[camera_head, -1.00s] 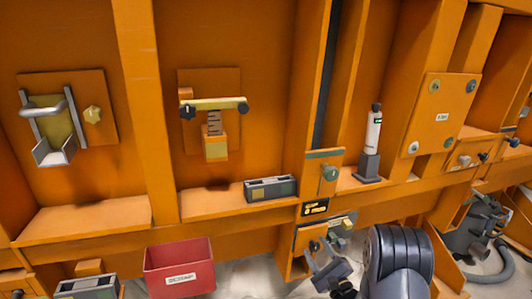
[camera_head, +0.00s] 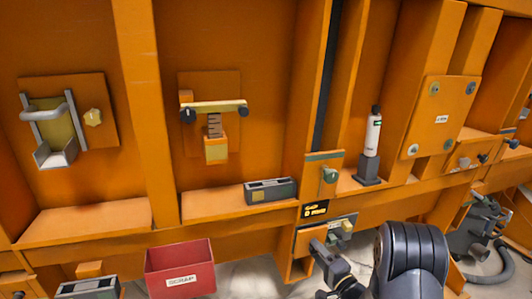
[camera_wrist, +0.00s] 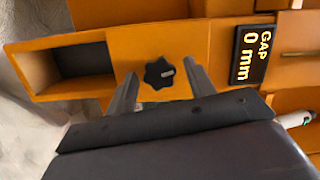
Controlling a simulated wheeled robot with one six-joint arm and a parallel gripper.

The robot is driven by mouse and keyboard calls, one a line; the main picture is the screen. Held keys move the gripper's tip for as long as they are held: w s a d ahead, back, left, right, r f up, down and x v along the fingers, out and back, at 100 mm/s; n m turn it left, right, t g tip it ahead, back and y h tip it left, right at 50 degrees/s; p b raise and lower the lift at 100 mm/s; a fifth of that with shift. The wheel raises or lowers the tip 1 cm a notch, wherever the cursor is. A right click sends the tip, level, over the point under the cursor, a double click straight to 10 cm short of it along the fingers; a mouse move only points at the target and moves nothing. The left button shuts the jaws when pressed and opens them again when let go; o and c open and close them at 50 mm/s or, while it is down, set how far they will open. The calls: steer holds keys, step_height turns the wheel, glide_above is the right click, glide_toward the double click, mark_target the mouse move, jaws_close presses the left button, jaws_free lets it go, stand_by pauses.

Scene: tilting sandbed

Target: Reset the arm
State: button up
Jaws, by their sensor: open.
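My gripper (camera_wrist: 160,88) is open and empty in the wrist view. Its two grey fingers stand apart on either side of a black knob (camera_wrist: 158,73) on an orange panel. I cannot tell how far the fingertips are from the panel. In the head view my dark arm rises at the bottom right, and my gripper (camera_head: 319,249) is at its left end, in front of the small orange panel below the shelf. The fingertips are too small to make out there.
A black display (camera_wrist: 252,55) reads "GAP 0 mm". A red scrap bin (camera_head: 180,268) is at bottom left. A grey slotted block (camera_head: 270,190) and a white bottle on a dark base (camera_head: 373,135) stand on the shelf. A grey machine with a hose (camera_head: 482,235) is at right.

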steer(key=shift+r+n+g+h+b, duration=0.15)
steer(key=shift+n+h, duration=0.25)
steer(key=shift+n, duration=1.8)
steer(key=shift+r+n+g+h+b, duration=0.1)
steer(key=shift+n+g+h+b, duration=0.25)
steer(key=shift+n, duration=1.85)
steer(key=shift+s+a, duration=0.1)
